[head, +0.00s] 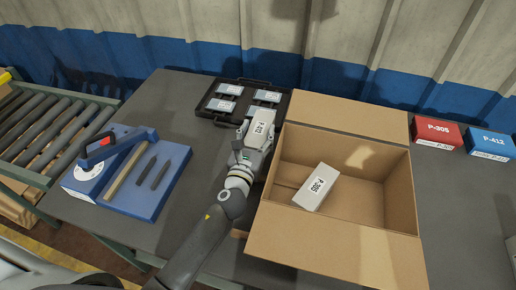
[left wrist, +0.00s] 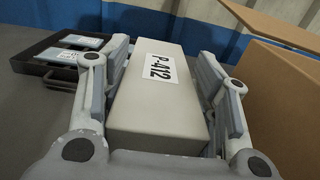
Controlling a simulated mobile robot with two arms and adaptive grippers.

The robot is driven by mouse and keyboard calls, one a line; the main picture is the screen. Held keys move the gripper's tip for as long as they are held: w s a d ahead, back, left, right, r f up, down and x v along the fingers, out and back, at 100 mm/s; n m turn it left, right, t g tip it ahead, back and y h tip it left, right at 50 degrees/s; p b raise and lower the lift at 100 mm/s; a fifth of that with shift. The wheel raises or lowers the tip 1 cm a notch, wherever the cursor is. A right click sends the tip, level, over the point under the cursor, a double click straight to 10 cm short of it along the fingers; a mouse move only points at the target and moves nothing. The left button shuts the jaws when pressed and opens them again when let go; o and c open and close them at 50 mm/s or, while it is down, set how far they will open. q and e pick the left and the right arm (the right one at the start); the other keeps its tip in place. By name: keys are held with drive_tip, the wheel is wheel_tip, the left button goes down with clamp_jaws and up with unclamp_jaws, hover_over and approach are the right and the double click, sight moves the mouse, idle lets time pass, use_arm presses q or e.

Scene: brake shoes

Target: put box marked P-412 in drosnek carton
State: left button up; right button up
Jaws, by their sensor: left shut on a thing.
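My left gripper (head: 257,130) is shut on a light grey box (head: 262,126). In the left wrist view the box (left wrist: 152,105) lies between both fingers, and its white label reads P-412. The gripper holds it just left of the open cardboard carton (head: 337,252), near the carton's far left corner and outside it. The carton's flaps are spread, and no name shows on it. Inside lies another light grey box (head: 315,187), tilted on the carton's floor, whose label appears to read P-305. My right gripper is not in view.
A black case (head: 214,92) with several labelled grey pieces lies behind the gripper. A red box marked P-305 (head: 436,133) and a blue one marked P-412 (head: 490,143) stand right of the carton. A blue fixture (head: 153,190) and a roller conveyor (head: 45,125) are at left.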

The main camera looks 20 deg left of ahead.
use_arm(q)
drive_tip(key=shift+f+b, duration=1.3)
drive_tip(key=shift+f, duration=0.7)
drive_tip(key=o, duration=1.1)
drive_tip(key=shift+f, duration=0.25)
drive_tip(key=o, duration=0.5)
